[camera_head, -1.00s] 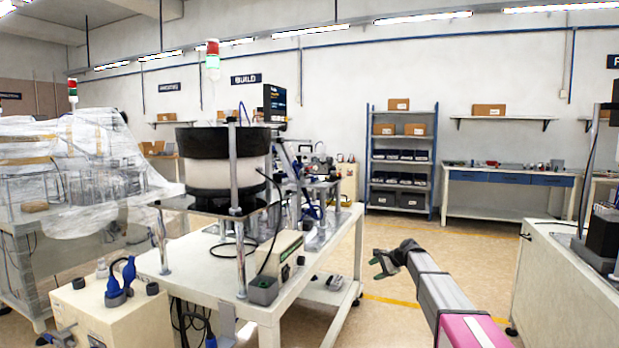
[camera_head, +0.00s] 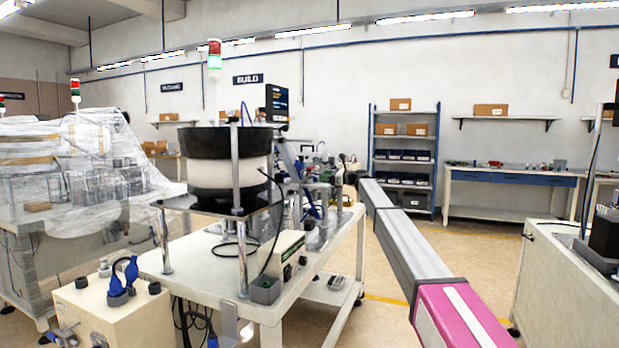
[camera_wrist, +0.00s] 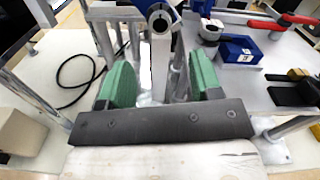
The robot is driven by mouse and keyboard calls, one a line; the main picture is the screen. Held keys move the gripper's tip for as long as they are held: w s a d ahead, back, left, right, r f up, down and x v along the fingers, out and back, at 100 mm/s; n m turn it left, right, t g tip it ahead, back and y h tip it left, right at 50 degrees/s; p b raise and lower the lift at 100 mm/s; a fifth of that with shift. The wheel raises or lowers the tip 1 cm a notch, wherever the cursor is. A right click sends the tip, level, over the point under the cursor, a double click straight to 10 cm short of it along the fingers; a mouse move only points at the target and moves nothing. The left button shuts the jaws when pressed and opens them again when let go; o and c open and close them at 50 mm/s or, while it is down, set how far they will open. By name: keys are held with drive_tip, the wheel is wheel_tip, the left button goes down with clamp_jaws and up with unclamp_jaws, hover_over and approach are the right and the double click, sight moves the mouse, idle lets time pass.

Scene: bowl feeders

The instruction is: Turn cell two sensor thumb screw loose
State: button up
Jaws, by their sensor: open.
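My gripper (camera_wrist: 160,80) is open, with its two green fingers spread apart in the wrist view. A grey metal post with a round clamp-like head (camera_wrist: 161,20) stands beyond and between the fingers, apart from them as far as I can tell. I cannot make out the sensor thumb screw for certain; it is small or hidden among the metal brackets. In the head view my gripper (camera_head: 350,168) is a small dark shape at the right end of the bowl feeder bench (camera_head: 262,308). The black and white feeder bowl (camera_head: 226,175) stands left of it.
In the wrist view a blue bin (camera_wrist: 240,50) and a red-handled clamp (camera_wrist: 268,24) lie to the right, with black and yellow parts (camera_wrist: 290,92) nearer. A black cable (camera_wrist: 72,103) loops at left. Open floor (camera_head: 420,270) lies right of the bench.

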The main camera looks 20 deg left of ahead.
sight(307, 175)
drive_tip(key=a, duration=0.8)
drive_tip(key=shift+w+a, duration=0.15)
drive_tip(key=shift+w, duration=0.2)
drive_tip(key=shift+c, duration=0.2)
drive_tip(key=c, duration=0.9)
